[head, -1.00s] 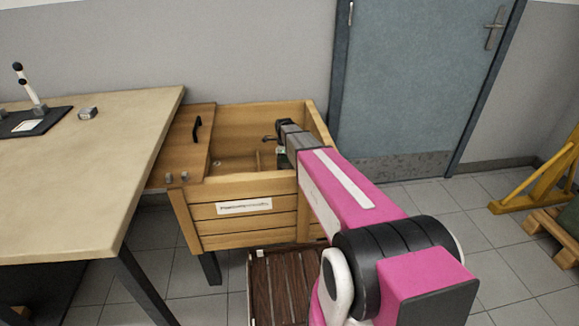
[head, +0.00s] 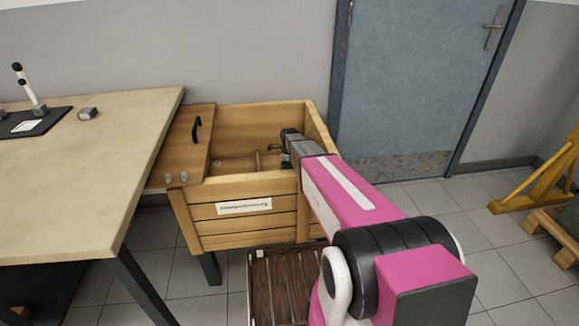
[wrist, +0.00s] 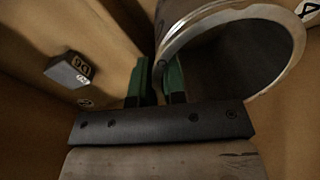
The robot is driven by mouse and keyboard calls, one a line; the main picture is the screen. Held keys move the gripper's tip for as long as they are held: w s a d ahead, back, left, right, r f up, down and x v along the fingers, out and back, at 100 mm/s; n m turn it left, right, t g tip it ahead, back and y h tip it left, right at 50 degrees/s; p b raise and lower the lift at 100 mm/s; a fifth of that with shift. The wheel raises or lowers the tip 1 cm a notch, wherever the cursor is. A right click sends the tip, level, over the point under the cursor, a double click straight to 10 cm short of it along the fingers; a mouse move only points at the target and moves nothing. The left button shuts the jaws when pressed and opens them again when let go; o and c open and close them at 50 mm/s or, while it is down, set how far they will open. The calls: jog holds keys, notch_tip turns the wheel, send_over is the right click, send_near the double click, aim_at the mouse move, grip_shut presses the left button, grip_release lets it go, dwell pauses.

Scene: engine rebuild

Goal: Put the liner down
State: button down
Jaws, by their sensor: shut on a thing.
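In the wrist view, the liner (wrist: 240,52) is a hollow metal cylinder with a bright rim, at the upper right. My gripper (wrist: 157,75) has green-padded fingers shut on the liner's near wall. The liner is tilted in this view, and I cannot tell whether it touches the floor of the crate. In the head view, my gripper (head: 283,142) reaches down inside the wooden crate (head: 250,188) at its right side. The liner is not clearly visible there, hidden by the crate wall and my arm.
A small grey numbered block (wrist: 68,71) lies inside the crate, with round number marks nearby. A low divider stands in the crate. A wooden lid with a black handle (head: 196,128) covers its left part. A workbench (head: 80,180) stands left, and a slatted pallet (head: 282,285) lies below.

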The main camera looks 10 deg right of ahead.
jog(key=c, duration=1.2)
grip_release()
jog(key=r, duration=1.2)
jog(key=shift+s+a+r, duration=0.1)
jog(key=shift+s+a, duration=0.05)
jog(key=shift+s, duration=0.1)
